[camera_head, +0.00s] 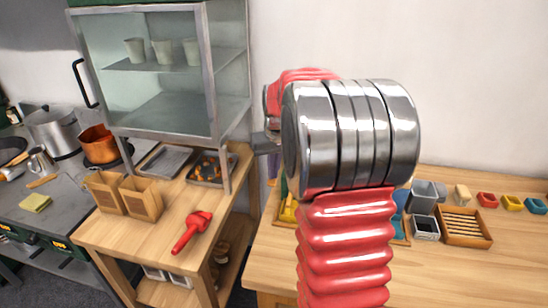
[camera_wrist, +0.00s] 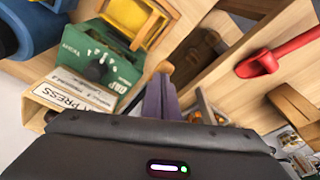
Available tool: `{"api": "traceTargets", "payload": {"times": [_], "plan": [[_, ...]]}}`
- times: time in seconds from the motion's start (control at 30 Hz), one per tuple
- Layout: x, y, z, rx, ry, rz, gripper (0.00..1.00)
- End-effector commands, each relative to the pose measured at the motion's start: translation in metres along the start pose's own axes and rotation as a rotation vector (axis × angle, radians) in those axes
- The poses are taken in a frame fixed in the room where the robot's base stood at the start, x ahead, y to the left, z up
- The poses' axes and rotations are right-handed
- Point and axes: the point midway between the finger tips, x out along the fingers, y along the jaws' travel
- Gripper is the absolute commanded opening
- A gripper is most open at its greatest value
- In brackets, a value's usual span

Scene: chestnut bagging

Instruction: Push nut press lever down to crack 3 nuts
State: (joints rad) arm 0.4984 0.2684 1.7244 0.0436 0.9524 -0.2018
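My gripper (camera_wrist: 160,100) points into the scene in the wrist view. Its two purple-grey fingers lie close together, with nothing clearly between them. In the head view my arm hides most of it; a bit of its fingers (camera_head: 272,168) shows at the worktable's left edge. A wooden block with a label ending in "PRESS" (camera_wrist: 75,95) is left of the fingers in the wrist view. The press lever cannot be made out. A tray with brown nuts (camera_head: 212,169) stands under the glass cabinet. I cannot tell whether any nuts are in the press.
A green device with a dial (camera_wrist: 100,65) and a yellow tray (camera_wrist: 140,18) sit near the label. A red scoop (camera_head: 192,232) and wooden boxes (camera_head: 140,198) are on the left table. A slatted wooden tray (camera_head: 464,240) and small coloured bowls (camera_head: 511,203) are at right.

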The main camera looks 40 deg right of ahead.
Motion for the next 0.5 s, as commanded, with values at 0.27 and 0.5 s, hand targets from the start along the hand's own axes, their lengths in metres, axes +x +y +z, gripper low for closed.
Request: {"api": "traceTargets", "payload": {"times": [0.27,0.5], "plan": [[0.001,0.000,0.001,0.000,-0.003,-0.001,0.00],[0.012,-0.001,0.004,0.000,-0.004,-0.001,0.00]]}}
